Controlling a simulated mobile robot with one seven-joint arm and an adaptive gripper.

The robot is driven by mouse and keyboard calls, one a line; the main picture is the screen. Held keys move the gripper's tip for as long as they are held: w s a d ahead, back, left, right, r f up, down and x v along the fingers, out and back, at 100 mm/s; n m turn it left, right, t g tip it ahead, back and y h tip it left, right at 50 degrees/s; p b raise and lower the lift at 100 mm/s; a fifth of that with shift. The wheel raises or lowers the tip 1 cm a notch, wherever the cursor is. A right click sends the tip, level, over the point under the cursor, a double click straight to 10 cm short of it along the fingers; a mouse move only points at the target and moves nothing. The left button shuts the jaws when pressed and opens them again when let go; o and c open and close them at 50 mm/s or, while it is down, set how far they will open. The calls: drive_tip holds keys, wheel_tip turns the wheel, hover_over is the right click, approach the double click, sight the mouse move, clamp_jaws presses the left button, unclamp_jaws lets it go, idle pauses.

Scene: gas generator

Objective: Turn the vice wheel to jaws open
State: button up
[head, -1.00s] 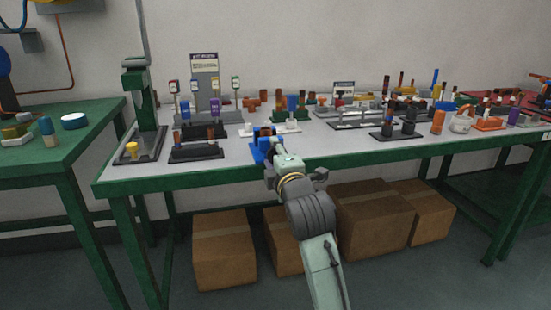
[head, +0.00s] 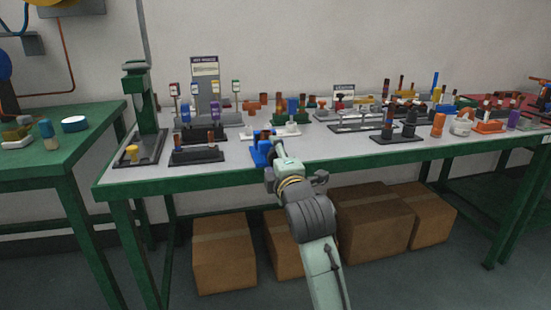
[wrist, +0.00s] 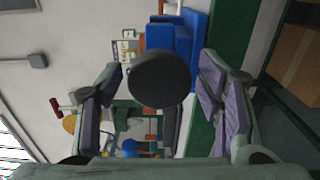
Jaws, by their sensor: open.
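The blue vice (head: 259,154) stands at the front edge of the table, partly hidden behind my gripper in the head view. In the wrist view the blue vice (wrist: 176,42) is at the top, with its dark round wheel (wrist: 160,80) facing the camera. My gripper (wrist: 158,72) is open. Its two purple-padded fingers lie to the left and right of the wheel in the picture, with visible gaps on both sides. I cannot tell how deep the wheel sits between them. The vice jaws' gap is not clear.
A black tray with brown pegs (head: 197,155) stands left of the vice, and a green press (head: 142,108) farther left. A white base with coloured parts (head: 284,131) is behind it. Several parts fill the table's right side. Cardboard boxes (head: 224,258) lie below.

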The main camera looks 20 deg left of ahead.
drive_tip(key=shift+s, duration=0.1)
drive_tip(key=v, duration=1.2)
